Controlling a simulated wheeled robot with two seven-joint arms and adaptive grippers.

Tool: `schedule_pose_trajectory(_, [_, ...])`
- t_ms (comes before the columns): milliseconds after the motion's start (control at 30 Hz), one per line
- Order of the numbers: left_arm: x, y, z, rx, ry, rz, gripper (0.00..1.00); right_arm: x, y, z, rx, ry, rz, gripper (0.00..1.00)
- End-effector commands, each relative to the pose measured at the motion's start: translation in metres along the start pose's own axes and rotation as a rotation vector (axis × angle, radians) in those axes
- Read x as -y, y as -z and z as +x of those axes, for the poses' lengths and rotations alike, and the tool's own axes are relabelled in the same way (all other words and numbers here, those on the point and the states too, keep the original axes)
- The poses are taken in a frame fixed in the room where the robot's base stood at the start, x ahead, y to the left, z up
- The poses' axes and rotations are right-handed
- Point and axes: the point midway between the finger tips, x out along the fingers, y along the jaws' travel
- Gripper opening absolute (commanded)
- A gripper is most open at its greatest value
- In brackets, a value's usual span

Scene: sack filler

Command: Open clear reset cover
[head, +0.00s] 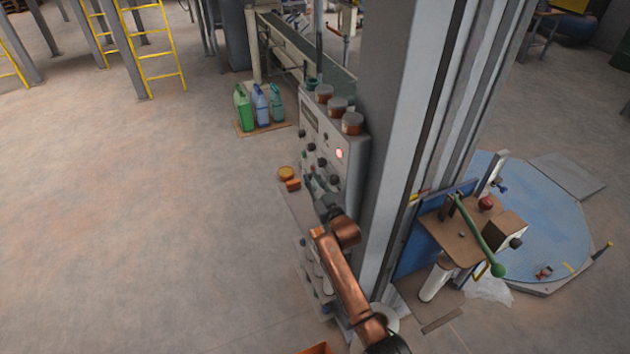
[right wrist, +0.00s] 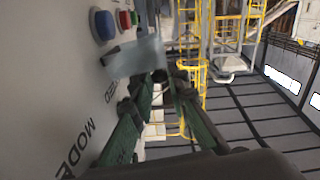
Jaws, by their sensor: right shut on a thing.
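The control panel (head: 322,150) is a grey box on the column, with several dark knobs and a lit red lamp (head: 339,154). My right arm reaches up to it from below, and my right gripper (head: 316,186) is at its lower face. In the right wrist view, the clear cover (right wrist: 138,57) is a pale see-through piece standing out from the panel face near a blue button (right wrist: 103,25) and a red button (right wrist: 125,20). My right gripper (right wrist: 162,82) is shut on the cover. I cannot tell how far the cover is swung. My left gripper is not in view.
Right of the column are a green-handled lever (head: 480,235) and a blue turntable (head: 545,210).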

Motion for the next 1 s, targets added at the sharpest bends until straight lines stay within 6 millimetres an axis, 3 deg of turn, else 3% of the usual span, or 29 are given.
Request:
schedule_pose_trajectory(233, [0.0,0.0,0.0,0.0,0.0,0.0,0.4,-0.001,0.0,0.0,0.0,-0.001,-0.001,0.0])
schedule_pose_trajectory(267, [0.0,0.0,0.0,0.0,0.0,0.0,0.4,-0.001,0.0,0.0,0.0,-0.001,-0.001,0.16])
schedule_pose_trajectory(500, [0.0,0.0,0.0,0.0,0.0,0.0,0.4,-0.001,0.0,0.0,0.0,-0.001,-0.002,0.32])
schedule_pose_trajectory(833, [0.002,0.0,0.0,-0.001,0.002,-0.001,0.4,-0.001,-0.001,-0.003,0.0,-0.002,-0.002,0.32])
schedule_pose_trajectory(1000, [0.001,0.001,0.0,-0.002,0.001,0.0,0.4,-0.002,-0.002,-0.022,0.001,-0.002,-0.001,0.32])
